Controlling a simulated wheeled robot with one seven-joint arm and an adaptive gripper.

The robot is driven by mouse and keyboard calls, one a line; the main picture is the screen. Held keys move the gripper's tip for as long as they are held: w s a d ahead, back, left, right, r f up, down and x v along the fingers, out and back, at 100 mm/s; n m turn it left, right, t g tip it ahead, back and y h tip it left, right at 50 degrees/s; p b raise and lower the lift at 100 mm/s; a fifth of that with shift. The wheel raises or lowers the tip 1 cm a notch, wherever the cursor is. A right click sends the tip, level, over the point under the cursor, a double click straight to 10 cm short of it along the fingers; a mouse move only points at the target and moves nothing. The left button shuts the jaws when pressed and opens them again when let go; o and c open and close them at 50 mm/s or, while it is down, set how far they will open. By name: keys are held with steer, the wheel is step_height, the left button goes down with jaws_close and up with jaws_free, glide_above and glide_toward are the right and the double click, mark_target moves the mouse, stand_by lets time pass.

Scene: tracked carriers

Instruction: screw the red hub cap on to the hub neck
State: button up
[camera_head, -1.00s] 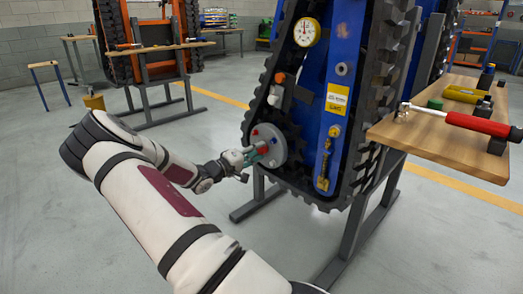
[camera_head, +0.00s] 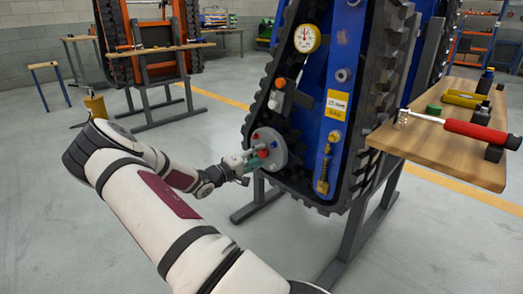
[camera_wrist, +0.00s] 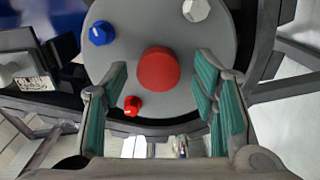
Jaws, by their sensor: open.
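The grey round hub (camera_head: 279,160) sits low on the blue tracked carrier in the head view. It fills the upper middle of the wrist view (camera_wrist: 195,50). The large red hub cap (camera_wrist: 158,66) is at the hub's centre. The neck is hidden behind it, so I cannot tell how far the cap is seated. My gripper (camera_wrist: 162,84) is open, with one green-padded finger on each side of the cap. Gaps show between the pads and the cap. In the head view my gripper (camera_head: 248,160) is at the hub's left face.
A blue nut (camera_wrist: 101,33), a pale nut (camera_wrist: 196,10) and a small red nut (camera_wrist: 132,105) stand on the hub around the cap. The small red nut is close to the left finger. A wooden bench (camera_head: 420,143) with a red-handled wrench (camera_head: 470,130) stands at right.

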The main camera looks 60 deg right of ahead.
steer(key=n+p, duration=0.1)
steer(key=n, duration=0.1)
steer(key=n+p, duration=0.2)
steer(key=shift+r, duration=0.3)
steer(key=n+p, duration=0.2)
steer(key=n, duration=0.1)
steer(key=shift+f, duration=0.2)
steer(key=n+p, duration=0.2)
steer(key=n, duration=0.1)
steer(key=shift+r+n, duration=0.15)
steer(key=shift+n, duration=0.15)
steer(key=n+p, duration=0.1)
steer(key=n, duration=0.3)
steer(key=shift+p, duration=0.35)
steer(key=n+p, duration=0.1)
steer(key=n, duration=0.5)
steer(key=shift+p, duration=0.3)
steer(key=n, duration=0.6)
steer(key=shift+p, duration=0.35)
steer(key=shift+c, duration=0.5)
